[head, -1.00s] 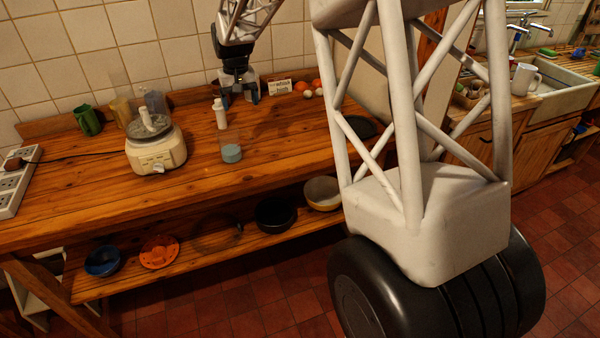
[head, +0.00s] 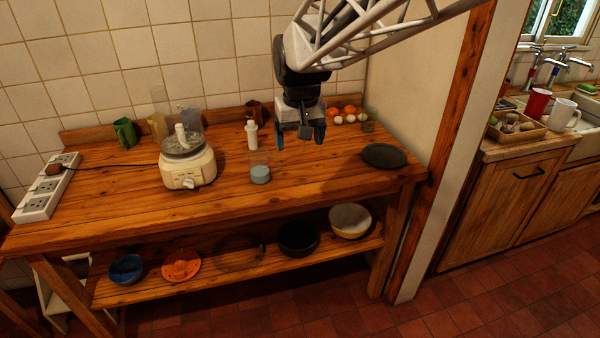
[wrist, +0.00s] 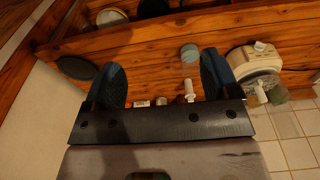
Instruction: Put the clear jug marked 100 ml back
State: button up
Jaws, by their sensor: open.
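A clear, straight-sided vessel with pale blue contents (head: 260,174) stands upright on the wooden worktop, right of the food processor. It may be the clear jug, but no 100 ml mark is readable. In the wrist view its blue contents (wrist: 190,53) show between my fingers, farther off. My gripper (head: 301,134) hangs above the back of the worktop, right of and behind this vessel, pointing down. Its two blue fingers are apart and nothing is between them; they also show in the wrist view (wrist: 163,80).
A cream food processor (head: 188,167), a white bottle (head: 252,136) and a dark round plate (head: 384,156) stand on the worktop. Eggs and orange items (head: 349,113) sit at the back right. Bowls, including a black one (head: 298,238), line the lower shelf. The front worktop is clear.

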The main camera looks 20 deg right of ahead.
jog(key=s+f, duration=0.2)
jog(key=s, duration=1)
jog(key=s+f+t, duration=0.1)
jog(key=s+f, duration=0.1)
jog(key=s, duration=1.1)
jog(key=shift+d, duration=0.35)
